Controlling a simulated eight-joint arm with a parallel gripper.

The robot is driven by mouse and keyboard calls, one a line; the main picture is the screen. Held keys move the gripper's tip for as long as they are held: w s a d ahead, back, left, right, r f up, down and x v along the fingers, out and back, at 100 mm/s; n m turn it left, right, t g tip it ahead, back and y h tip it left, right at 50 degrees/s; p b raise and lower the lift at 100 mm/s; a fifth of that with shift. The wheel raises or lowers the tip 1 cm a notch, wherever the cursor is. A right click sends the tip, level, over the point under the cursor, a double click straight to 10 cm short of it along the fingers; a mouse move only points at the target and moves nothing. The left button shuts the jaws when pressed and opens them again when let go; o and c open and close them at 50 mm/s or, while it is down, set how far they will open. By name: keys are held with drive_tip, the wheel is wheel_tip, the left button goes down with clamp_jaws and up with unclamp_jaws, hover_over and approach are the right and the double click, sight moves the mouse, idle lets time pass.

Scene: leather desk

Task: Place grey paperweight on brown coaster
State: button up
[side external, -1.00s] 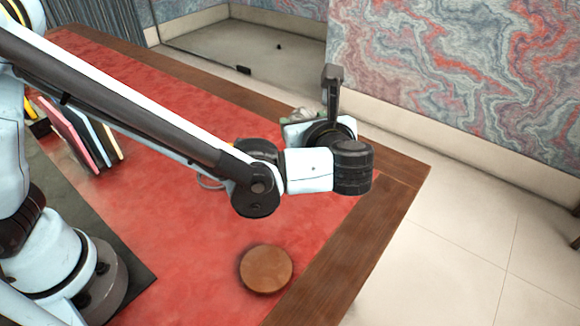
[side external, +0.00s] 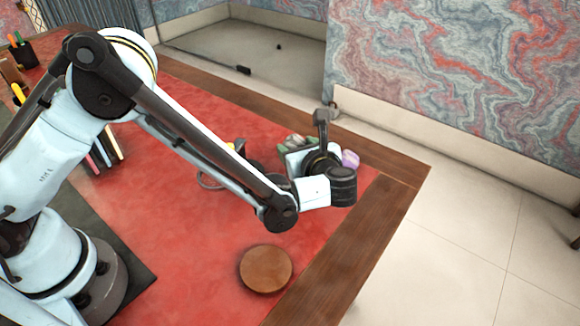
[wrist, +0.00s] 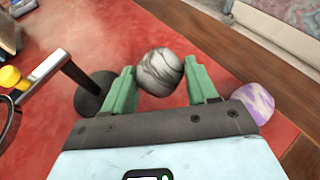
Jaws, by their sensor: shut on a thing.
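The grey paperweight (wrist: 160,72) is a round ball with dark marbled veins. In the wrist view it sits between the green fingers of my gripper (wrist: 162,84), which is shut on it. In the side view the green fingers (side external: 294,141) show behind the wrist, and the paperweight is mostly hidden there. The brown coaster (side external: 266,269) is a flat round disc on the red desk top, below and left of my gripper in the side view. It is bare and apart from my gripper. The coaster is not in the wrist view.
A purple-and-white ball (wrist: 255,102) lies just right of the fingers; it also shows in the side view (side external: 350,158). A dark round base with a handle (wrist: 92,93) and a yellow object (wrist: 10,77) stand left. Red desk surface around the coaster is clear.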

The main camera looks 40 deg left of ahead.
drive_tip(key=shift+w+a+f, duration=0.3)
drive_tip(key=shift+w+f, duration=0.05)
drive_tip(key=shift+f, duration=1.9)
drive_tip(key=shift+f, duration=0.1)
drive_tip(key=o, duration=1.2)
drive_tip(key=shift+o, duration=0.2)
